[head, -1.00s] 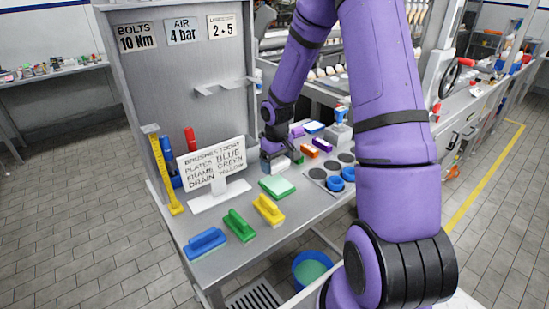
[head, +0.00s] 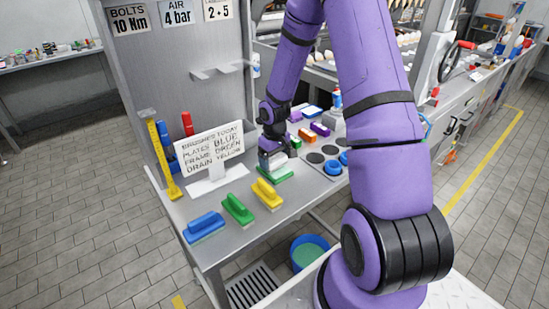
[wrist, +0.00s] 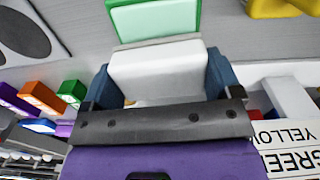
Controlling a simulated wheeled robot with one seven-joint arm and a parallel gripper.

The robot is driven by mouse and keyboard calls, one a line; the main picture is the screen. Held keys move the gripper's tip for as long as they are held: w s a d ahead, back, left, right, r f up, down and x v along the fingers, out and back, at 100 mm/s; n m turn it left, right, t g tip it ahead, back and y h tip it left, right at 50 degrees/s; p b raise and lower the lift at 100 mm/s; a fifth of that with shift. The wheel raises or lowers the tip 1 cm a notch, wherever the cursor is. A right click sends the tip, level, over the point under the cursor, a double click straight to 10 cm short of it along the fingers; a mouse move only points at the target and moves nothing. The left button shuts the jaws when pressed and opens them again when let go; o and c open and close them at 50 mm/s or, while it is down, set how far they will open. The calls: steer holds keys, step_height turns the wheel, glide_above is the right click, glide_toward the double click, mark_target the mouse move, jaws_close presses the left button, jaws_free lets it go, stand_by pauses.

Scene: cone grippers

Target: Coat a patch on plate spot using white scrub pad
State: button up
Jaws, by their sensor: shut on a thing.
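My gripper (head: 272,152) is shut on the white scrub pad (wrist: 157,70), which sits between its two blue fingers in the wrist view. The pad also shows in the head view (head: 279,160). A flat green-edged plate with a white face (wrist: 155,24) lies just beyond the pad in the wrist view. In the head view the plate (head: 276,174) is on the bench, with the pad over or right behind it and hiding part of it. I cannot tell whether the pad touches the plate.
Yellow (head: 267,194), green (head: 238,209) and blue (head: 205,226) brushes lie along the bench front. A sign about brushes (head: 211,150) stands to the left. Small coloured blocks (head: 306,135) and a grey panel with dark discs (head: 322,162) are to the right.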

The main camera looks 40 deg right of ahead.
mark_target(275, 157)
steer(key=shift+f, duration=0.6)
stand_by(1.7)
steer(key=shift+r, duration=0.15)
steer(key=shift+r, duration=3.4)
steer(key=shift+s, duration=0.1)
